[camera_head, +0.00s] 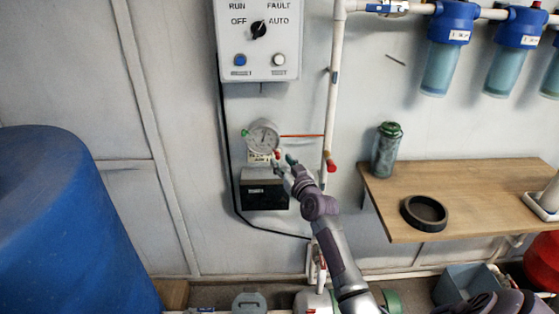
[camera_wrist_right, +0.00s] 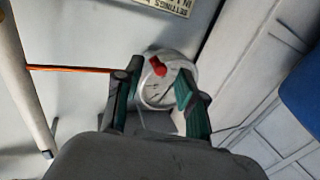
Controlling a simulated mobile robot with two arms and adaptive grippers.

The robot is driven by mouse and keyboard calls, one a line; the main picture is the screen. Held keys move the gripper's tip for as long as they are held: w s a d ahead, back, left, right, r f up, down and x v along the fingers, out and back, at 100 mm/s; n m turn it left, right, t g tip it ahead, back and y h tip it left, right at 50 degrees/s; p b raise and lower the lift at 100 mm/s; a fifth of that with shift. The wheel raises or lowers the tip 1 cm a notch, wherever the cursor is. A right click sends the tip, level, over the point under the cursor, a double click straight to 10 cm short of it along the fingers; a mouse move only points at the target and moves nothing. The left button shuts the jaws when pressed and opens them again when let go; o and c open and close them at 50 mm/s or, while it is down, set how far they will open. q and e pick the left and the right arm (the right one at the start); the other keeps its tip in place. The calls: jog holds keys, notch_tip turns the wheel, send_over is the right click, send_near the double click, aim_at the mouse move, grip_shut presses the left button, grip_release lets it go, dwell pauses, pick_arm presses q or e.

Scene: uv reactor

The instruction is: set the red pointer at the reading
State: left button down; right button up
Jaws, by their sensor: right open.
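A round white-faced gauge (camera_head: 263,136) is on the wall below the control box. In the right wrist view the gauge (camera_wrist_right: 158,93) lies between and beyond my fingers. A red knob-like part, apparently the red pointer (camera_wrist_right: 157,66), stands out from the gauge's rim side. It shows as a small red spot (camera_head: 277,153) in the head view. My right gripper (camera_head: 283,161) is just below and right of the gauge, open, with nothing held. In the wrist view its fingers (camera_wrist_right: 157,90) flank the gauge. Contact and the dial reading cannot be told. My left gripper is not in view.
A control box (camera_head: 257,45) hangs above the gauge and a black box (camera_head: 264,195) below it. A thin red line runs from the gauge to a white pipe (camera_head: 333,95). A wooden shelf (camera_head: 470,185) is at right, a blue tank (camera_head: 65,220) at left.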

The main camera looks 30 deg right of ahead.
jog(key=shift+w+d, duration=0.15)
jog(key=shift+w, duration=0.8)
grip_shut()
